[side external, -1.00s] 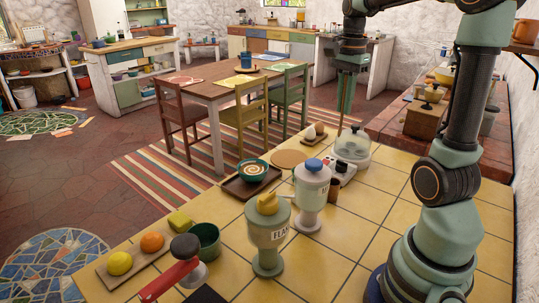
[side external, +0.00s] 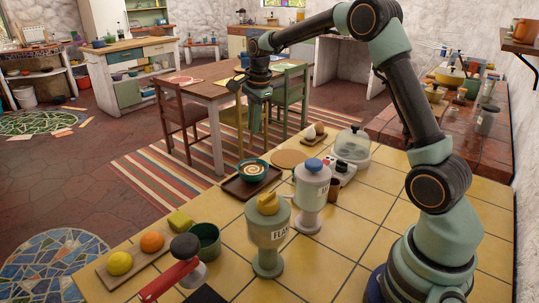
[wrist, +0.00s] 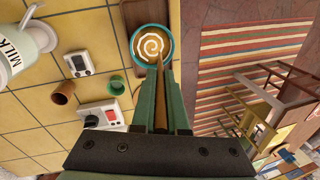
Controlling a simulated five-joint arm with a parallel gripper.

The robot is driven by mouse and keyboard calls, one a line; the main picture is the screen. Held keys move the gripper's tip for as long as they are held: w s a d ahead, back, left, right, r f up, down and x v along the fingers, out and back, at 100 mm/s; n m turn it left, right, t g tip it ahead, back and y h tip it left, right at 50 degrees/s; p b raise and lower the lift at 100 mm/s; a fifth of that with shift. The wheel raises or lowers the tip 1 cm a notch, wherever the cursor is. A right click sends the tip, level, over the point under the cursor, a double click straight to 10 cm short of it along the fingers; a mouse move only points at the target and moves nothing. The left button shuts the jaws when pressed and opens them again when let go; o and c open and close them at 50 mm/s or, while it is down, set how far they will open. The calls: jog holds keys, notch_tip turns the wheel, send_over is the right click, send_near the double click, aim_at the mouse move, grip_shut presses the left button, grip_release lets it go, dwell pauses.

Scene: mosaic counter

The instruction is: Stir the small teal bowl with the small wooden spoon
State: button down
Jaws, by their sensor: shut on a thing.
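The small teal bowl (side external: 253,180), with a pale swirl on its orange-brown contents, stands on a brown tray (side external: 232,187) on the tiled counter. It also shows in the wrist view (wrist: 171,50), at the top, just beyond the jaws. My gripper (side external: 256,128) points down above the bowl, a little to its far side. It is shut on the small wooden spoon (wrist: 158,84), whose thin shaft runs between the fingers toward the bowl in the wrist view. The spoon's tip overlaps the bowl's near edge there; I cannot tell whether it is inside. The spoon is hardly visible from the side.
A yellow-topped canister (side external: 267,230) and a blue-topped canister (side external: 311,200) stand right of the bowl. A glass dome (side external: 353,145) is farther back, near a round board (side external: 288,158). A green cup (side external: 205,240) and a board with fruit (side external: 125,272) are at front left.

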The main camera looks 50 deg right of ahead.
notch_tip(320, 180, down, 9)
jog(key=shift+f, duration=0.15)
dwell(0.9)
jog(key=shift+d, duration=0.15)
